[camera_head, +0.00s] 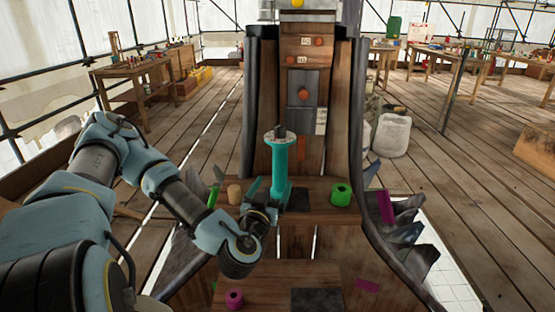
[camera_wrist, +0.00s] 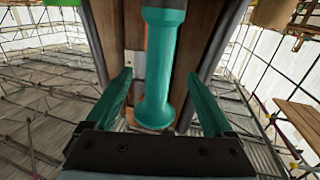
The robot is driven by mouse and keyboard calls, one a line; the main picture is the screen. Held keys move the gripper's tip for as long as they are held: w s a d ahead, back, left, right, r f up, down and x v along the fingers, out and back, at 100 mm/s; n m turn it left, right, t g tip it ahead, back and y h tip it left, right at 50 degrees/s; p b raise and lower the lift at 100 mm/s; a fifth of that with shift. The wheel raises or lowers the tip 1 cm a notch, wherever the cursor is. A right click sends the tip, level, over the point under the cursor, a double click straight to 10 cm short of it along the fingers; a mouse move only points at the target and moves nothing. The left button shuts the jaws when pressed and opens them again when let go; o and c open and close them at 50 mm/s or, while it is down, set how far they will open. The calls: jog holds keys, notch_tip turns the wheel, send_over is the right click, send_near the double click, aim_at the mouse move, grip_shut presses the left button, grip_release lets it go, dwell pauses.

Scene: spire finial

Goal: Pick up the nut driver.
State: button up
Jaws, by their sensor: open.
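A teal, spool-shaped piece (camera_head: 279,162) stands upright on the wooden ledge in the head view, with a pale flange and a dark knob on top. It appears to be the nut driver, but I cannot be sure. In the wrist view its teal shaft and flared end (camera_wrist: 161,60) lie between my fingers, with a gap on each side. My gripper (camera_head: 274,186) is open around it in the head view, reaching in low from the left. My gripper's two teal fingers also show in the wrist view (camera_wrist: 159,76). Neither finger visibly touches it.
A green spool (camera_head: 341,194) stands right of it on the ledge, and a tan cork-like cylinder (camera_head: 234,193) stands to the left. A pink spool (camera_head: 234,298) sits on the lower step. Dark curved walls flank the wooden tower (camera_head: 305,90) behind.

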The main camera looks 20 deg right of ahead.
aim_at(277, 175)
jog(key=p+x, duration=0.2)
jog(key=x, duration=0.4)
jog(key=shift+r, duration=0.1)
jog(key=p+x, duration=0.2)
jog(key=x, duration=0.1)
jog(key=shift+w+d, duration=0.1)
jog(key=shift+d, duration=0.15)
jog(key=shift+w+d, duration=0.25)
jog(key=shift+w, duration=0.05)
grip_shut()
